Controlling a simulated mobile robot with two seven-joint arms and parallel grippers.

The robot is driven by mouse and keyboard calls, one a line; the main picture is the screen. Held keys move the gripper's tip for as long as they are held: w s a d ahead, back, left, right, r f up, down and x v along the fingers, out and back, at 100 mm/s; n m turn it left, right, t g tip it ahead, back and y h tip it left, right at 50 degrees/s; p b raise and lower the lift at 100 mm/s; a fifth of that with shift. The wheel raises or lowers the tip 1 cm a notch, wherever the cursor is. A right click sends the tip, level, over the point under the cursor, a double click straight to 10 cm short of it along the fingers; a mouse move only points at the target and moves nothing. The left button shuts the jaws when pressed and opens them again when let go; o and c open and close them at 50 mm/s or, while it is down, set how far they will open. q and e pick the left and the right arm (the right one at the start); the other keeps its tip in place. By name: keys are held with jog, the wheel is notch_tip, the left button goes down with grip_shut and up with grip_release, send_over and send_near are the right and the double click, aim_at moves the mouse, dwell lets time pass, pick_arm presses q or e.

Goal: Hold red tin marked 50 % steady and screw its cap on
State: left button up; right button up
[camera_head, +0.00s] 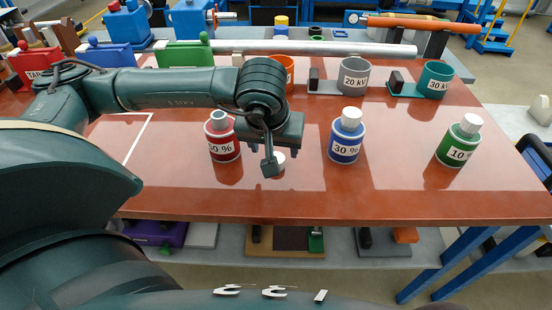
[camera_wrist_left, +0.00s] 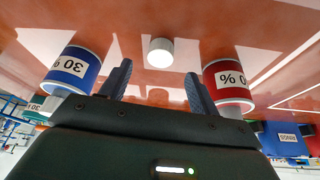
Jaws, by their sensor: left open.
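The red tin (camera_head: 225,146) stands upright on the red-brown table, its label partly hidden behind my left gripper, with "0 %" readable. A grey-white neck shows at its top. It also shows at the right in the left wrist view (camera_wrist_left: 226,82). A small white cap (camera_head: 279,156) lies on the table just right of the tin, partly behind the gripper; it shows whole in the left wrist view (camera_wrist_left: 160,52). My left gripper (camera_head: 271,166) points down over the table near the cap. Its fingers (camera_wrist_left: 157,74) are apart and empty, with the cap seen beyond the gap between them. My right gripper is out of view.
A white-capped blue tin marked 30 % (camera_head: 346,139) stands right of the cap. A green tin marked 10 % (camera_head: 458,142) is farther right. Grey (camera_head: 354,78) and teal (camera_head: 434,80) cups and a long metal tube (camera_head: 320,48) are behind. The front right table is clear.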

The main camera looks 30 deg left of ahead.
aim_at(281, 159)
pick_arm(q)
jog(key=shift+f, duration=0.15)
jog(key=x, duration=0.5)
jog(key=shift+w+a+p, duration=0.1)
jog(key=shift+w+p, duration=0.15)
jog(key=shift+p, duration=0.05)
jog(key=shift+c, duration=0.5)
jog(key=c, duration=1)
